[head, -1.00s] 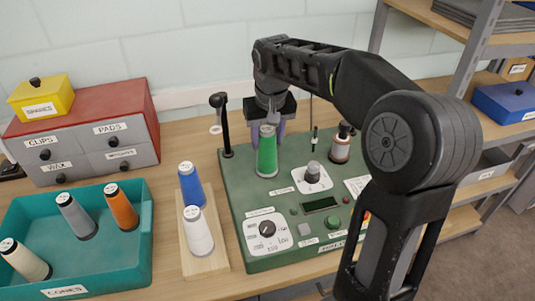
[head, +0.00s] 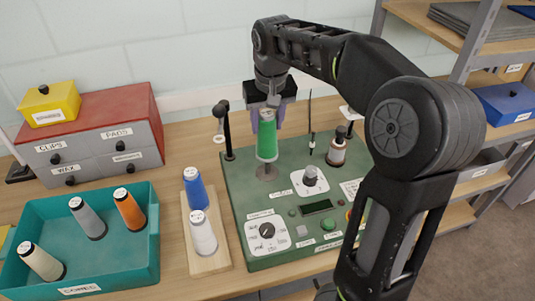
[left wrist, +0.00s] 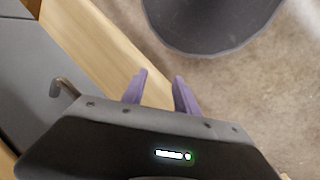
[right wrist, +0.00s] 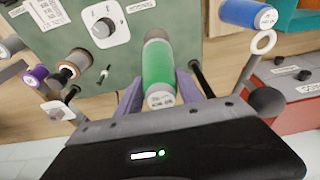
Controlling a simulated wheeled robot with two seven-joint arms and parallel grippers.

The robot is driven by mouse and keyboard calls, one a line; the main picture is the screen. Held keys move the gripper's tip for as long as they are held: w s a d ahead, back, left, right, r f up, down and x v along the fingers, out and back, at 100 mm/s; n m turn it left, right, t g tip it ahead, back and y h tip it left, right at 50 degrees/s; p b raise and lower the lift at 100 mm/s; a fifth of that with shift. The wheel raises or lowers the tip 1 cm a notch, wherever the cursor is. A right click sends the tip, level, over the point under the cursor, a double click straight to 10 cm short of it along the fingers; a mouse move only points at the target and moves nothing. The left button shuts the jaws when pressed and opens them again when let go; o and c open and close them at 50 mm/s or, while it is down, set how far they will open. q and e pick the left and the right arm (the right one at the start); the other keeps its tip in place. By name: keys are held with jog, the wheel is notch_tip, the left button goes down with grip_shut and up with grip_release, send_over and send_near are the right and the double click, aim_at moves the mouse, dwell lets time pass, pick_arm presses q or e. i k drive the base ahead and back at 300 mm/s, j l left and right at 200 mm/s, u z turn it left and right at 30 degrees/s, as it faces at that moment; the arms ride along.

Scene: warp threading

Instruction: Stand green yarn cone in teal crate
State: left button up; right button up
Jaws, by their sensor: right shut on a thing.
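The green yarn cone (head: 267,136) is upright and held by my right gripper (head: 266,112) above a round grey spot on the green machine panel. In the right wrist view the cone (right wrist: 158,72) sits between the purple fingers of my right gripper (right wrist: 159,92). The teal crate (head: 122,262) stands at the left of the table. It holds a grey cone (head: 88,220), an orange cone (head: 130,211) and a cream cone (head: 42,263). My left gripper (left wrist: 160,92) is open and empty in the left wrist view, over the floor beside a wooden edge.
A wooden board (head: 212,262) with a blue cone (head: 196,190) and a white cone (head: 202,233) stands between crate and machine (head: 240,190). A thin black post (head: 227,130) rises left of the held cone. Drawers (head: 90,160) stand behind the crate.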

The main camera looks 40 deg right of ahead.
aim_at(129, 262)
jog(key=k+j, duration=0.25)
jog(key=k, duration=0.2)
jog(key=k+j, duration=0.25)
jog(key=k, duration=0.2)
